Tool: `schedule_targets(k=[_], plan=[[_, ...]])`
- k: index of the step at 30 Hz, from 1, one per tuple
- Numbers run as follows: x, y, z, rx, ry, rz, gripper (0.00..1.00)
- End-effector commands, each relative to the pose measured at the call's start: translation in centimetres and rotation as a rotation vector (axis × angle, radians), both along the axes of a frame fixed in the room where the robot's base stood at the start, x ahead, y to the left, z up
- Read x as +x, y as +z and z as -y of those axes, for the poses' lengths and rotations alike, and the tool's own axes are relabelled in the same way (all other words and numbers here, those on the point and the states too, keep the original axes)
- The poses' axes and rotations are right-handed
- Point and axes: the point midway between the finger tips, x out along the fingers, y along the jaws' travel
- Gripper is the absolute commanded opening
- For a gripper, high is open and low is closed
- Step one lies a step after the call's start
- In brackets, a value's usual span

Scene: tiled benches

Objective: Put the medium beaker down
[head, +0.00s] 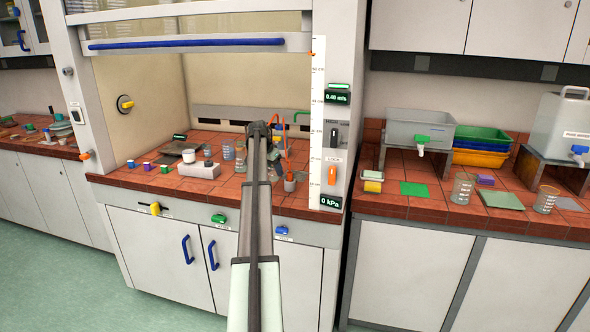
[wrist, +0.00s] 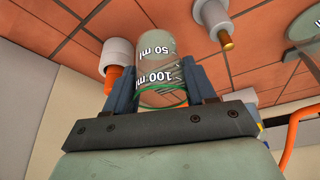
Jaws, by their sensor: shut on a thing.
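The medium beaker (wrist: 158,48) is clear glass with white marks reading 50 ml and 100 ml, and a green ring shows at its near end. My gripper (wrist: 160,78) is shut on it, one dark finger on each side. Red-brown tiles (wrist: 75,58) lie beyond the beaker; I cannot tell whether its base touches them. In the head view my arm reaches into the fume hood, over the tiled bench (head: 135,183). The fingers and the held beaker are not clear there, with my arm in front.
In the head view a white block (head: 199,171) stands left of my arm.

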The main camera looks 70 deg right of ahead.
Motion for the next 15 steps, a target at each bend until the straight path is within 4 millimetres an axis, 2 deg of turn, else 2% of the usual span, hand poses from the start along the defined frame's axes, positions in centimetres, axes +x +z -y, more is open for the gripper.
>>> schedule_targets(k=[1,15], plan=[[-0.3,0.1,1.5,0.0,0.0,0.0,0.25],[-4.2,0.0,10.8,0.0,0.002,-0.001,0.25]])
